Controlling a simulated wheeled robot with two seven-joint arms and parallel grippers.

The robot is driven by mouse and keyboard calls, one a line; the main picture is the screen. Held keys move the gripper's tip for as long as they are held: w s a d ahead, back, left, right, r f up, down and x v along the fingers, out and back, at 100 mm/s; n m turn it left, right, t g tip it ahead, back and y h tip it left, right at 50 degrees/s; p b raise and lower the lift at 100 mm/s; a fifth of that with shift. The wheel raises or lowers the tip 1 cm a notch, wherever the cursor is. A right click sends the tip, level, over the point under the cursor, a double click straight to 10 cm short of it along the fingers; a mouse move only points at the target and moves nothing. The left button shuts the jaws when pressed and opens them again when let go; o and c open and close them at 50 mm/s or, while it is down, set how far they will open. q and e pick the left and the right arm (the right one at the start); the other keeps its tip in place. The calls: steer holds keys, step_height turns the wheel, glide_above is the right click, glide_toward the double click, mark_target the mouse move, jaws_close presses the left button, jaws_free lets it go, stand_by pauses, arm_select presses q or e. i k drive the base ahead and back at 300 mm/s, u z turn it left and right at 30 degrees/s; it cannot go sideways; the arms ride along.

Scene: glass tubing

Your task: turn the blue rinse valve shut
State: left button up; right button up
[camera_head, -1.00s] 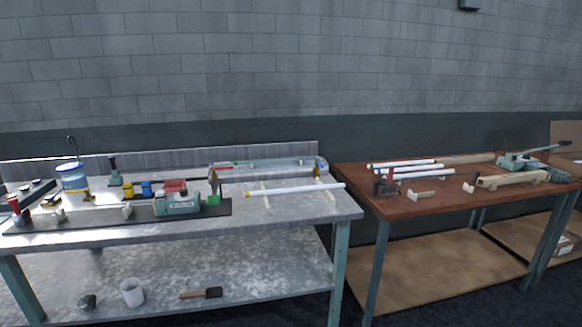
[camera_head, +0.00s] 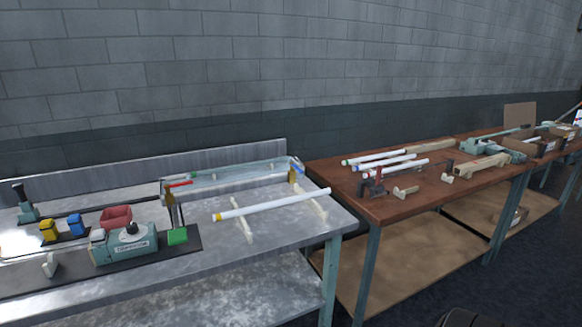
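A small blue part (camera_head: 297,165) sits at the right end of the long glass trough (camera_head: 240,172) at the back of the metal bench. It may be the blue rinse valve, but it is too small for me to tell how its handle is turned. A red lever-like part (camera_head: 180,184) is at the trough's left end. A blue block (camera_head: 76,225) stands beside a yellow block (camera_head: 47,230) on the left of the bench. Neither of my grippers shows.
A white tube with a yellow band (camera_head: 270,205) lies across supports on the metal bench (camera_head: 285,240). A teal machine (camera_head: 125,243) and green block (camera_head: 177,236) are to the left. A wooden bench (camera_head: 410,204) with several tubes stands at right.

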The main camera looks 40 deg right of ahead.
mark_target(293, 166)
steer(key=z, duration=1.25)
